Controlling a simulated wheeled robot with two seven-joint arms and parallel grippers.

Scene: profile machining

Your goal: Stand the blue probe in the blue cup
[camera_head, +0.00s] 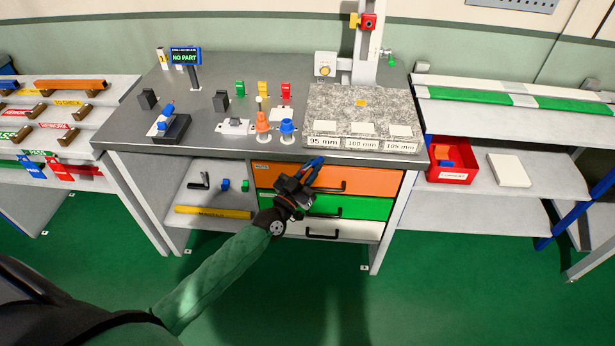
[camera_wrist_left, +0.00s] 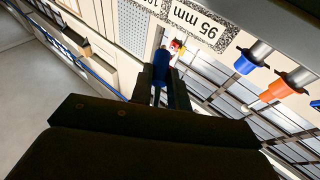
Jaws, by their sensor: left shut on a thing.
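My left gripper (camera_head: 310,176) is shut on the blue probe (camera_head: 317,163), in front of the orange drawer, just below the bench's front edge. In the left wrist view the blue probe (camera_wrist_left: 160,72) shows between the fingers (camera_wrist_left: 159,88), and its lower part is hidden by them. The blue cup (camera_head: 287,127) stands near the bench's front edge, up and left of my gripper and apart from the probe. It also shows in the left wrist view, to the right of the probe (camera_wrist_left: 247,62). My right gripper is not in view.
An orange cup (camera_head: 263,123) stands just left of the blue cup. A speckled stone plate (camera_head: 345,103) with size labels lies to the right. A black block (camera_head: 172,129) with a blue part is on the left. Drawer handles (camera_head: 328,187) stick out near my gripper.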

